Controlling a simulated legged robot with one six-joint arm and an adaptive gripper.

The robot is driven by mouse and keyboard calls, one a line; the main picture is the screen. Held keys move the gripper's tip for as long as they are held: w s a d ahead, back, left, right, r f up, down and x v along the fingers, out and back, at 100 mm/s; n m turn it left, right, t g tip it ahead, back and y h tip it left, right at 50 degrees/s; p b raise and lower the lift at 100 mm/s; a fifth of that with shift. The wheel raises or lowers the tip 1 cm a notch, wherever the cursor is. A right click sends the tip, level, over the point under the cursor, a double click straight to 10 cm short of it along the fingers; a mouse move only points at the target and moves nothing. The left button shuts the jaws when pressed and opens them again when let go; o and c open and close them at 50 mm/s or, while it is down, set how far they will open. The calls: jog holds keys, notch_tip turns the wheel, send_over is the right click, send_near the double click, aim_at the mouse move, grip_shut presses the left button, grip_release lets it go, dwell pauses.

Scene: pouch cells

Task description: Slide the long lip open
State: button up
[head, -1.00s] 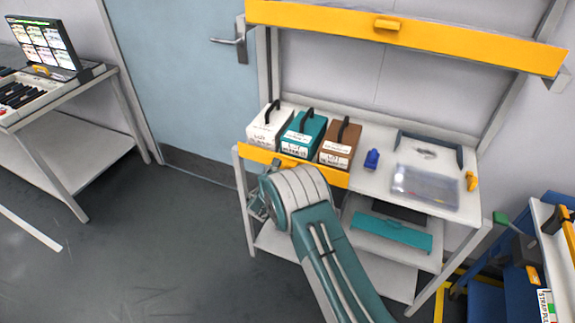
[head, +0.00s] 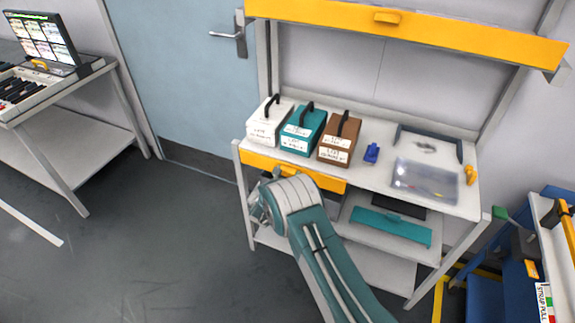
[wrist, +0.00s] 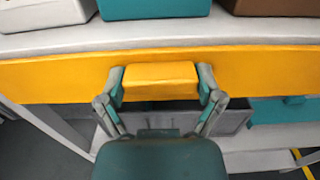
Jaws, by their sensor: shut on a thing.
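The long yellow lip (head: 262,163) runs along the front edge of the bench, below the boxes. In the wrist view it (wrist: 50,77) spans the picture just under the white bench edge. A yellow block-shaped handle (wrist: 160,81) stands out from its middle. My gripper (wrist: 160,90) is shut on this handle, with one finger at each side. In the head view my arm hides the handle and most of my gripper (head: 262,203).
White (head: 268,128), teal (head: 303,134) and brown (head: 338,142) boxes stand on the bench (head: 376,180). A blue bottle (head: 371,153) and a clear case (head: 425,181) lie to the right. Another yellow lip (head: 480,41) hangs above. Open floor lies to the left.

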jog(key=shift+a, duration=0.1)
jog(key=o, duration=1.1)
jog(key=shift+c, duration=0.2)
jog(key=shift+f, duration=0.1)
jog(key=v, duration=1.2)
jog(key=shift+w, duration=0.1)
